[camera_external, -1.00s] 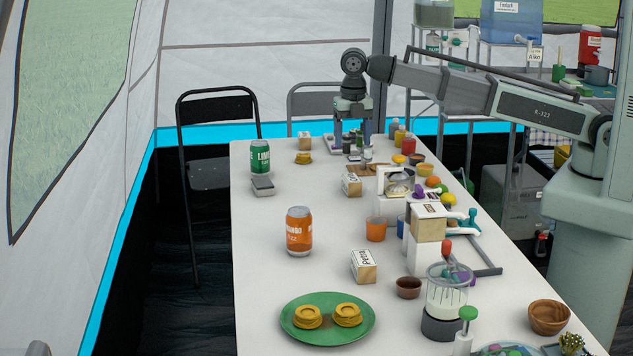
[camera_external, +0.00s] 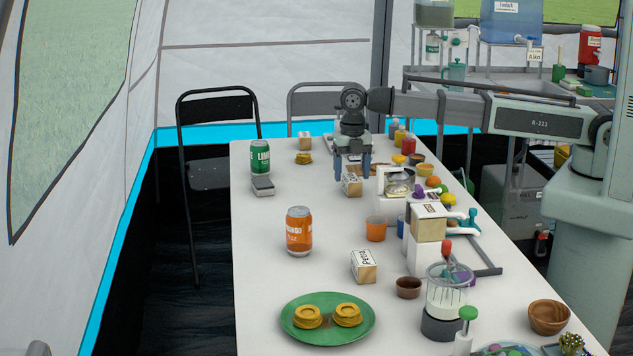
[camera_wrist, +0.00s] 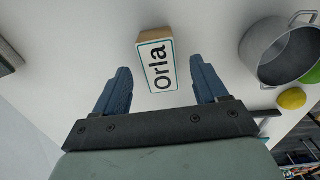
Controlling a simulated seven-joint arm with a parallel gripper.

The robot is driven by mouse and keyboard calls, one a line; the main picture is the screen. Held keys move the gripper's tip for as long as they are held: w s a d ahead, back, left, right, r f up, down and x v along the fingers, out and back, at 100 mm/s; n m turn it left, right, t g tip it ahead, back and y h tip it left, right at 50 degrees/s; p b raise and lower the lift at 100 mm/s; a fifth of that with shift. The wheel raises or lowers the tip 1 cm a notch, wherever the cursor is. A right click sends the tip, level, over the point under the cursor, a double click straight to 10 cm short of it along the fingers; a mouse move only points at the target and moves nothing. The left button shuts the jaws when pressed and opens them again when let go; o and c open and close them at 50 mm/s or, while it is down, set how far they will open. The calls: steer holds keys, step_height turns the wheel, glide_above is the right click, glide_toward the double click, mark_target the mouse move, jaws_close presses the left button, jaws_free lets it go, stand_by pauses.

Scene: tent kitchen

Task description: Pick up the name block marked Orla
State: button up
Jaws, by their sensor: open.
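The name block marked Orla (camera_wrist: 157,67) is a wooden block with a white label and dark letters. In the wrist view it lies between and just beyond the tips of my gripper (camera_wrist: 160,78), whose blue fingers are spread wide and empty. In the external view the block (camera_external: 352,187) is on the white table, and my gripper (camera_external: 352,172) points down over it, its fingers to either side and partly covering it. I cannot tell how far the fingertips are above the table.
A metal pot (camera_wrist: 282,52) and a yellow fruit (camera_wrist: 291,98) are right of the block in the wrist view. Another block, marked Petra (camera_external: 363,267), an orange can (camera_external: 299,231) and a green can (camera_external: 260,158) stand on the table (camera_external: 265,270).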

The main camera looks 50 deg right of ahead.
mark_target(352, 177)
steer(key=shift+f, duration=1.75)
steer(key=shift+c, duration=0.4)
steer(key=c, duration=1)
steer(key=shift+r, duration=0.2)
